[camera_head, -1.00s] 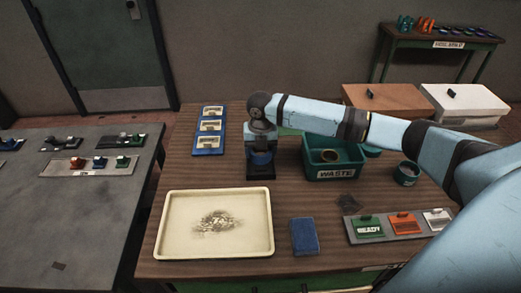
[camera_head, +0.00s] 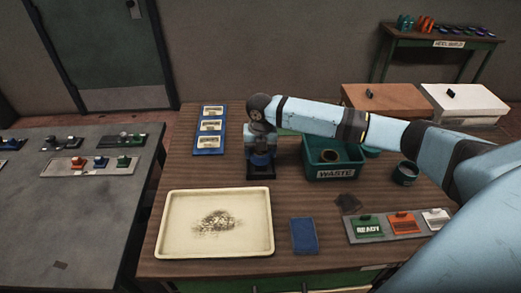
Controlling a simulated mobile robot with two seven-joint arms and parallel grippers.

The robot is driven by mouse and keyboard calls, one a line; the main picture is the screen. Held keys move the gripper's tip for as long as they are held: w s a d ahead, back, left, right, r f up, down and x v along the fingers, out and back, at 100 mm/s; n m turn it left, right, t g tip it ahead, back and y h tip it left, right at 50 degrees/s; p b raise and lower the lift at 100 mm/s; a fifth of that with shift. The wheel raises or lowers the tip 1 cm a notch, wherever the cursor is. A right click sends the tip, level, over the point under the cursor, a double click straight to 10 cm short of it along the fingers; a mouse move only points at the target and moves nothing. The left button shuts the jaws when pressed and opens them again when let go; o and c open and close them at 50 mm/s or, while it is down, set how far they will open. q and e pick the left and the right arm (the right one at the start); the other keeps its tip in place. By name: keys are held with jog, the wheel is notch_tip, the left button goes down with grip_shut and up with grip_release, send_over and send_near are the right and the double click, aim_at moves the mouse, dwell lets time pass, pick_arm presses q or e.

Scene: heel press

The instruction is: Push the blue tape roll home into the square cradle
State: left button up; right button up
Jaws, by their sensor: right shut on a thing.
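The blue tape roll (camera_head: 261,160) sits low at the dark square cradle (camera_head: 260,176), towards the back middle of the wooden table. My right gripper (camera_head: 260,147) points straight down over the cradle and is shut on the roll. The gripper and wrist hide the roll's top, and I cannot tell how deep it is seated. My left gripper is not in view.
A green bin marked WASTE (camera_head: 332,174) stands close to the right of the cradle. A cream tray (camera_head: 172,243), a blue pad (camera_head: 304,236) and a strip with a READY card (camera_head: 368,228) lie in front. A blue rack (camera_head: 209,153) is to the left.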

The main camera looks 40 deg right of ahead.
jog(key=shift+f, duration=0.15)
jog(key=shift+f, duration=0.6)
jog(key=shift+f, duration=0.8)
jog(key=shift+f, duration=0.1)
dwell(0.6)
jog(key=shift+f+p, duration=0.15)
jog(key=shift+p, duration=0.15)
dwell(1.2)
jog(key=o, duration=1)
jog(key=shift+a, duration=0.1)
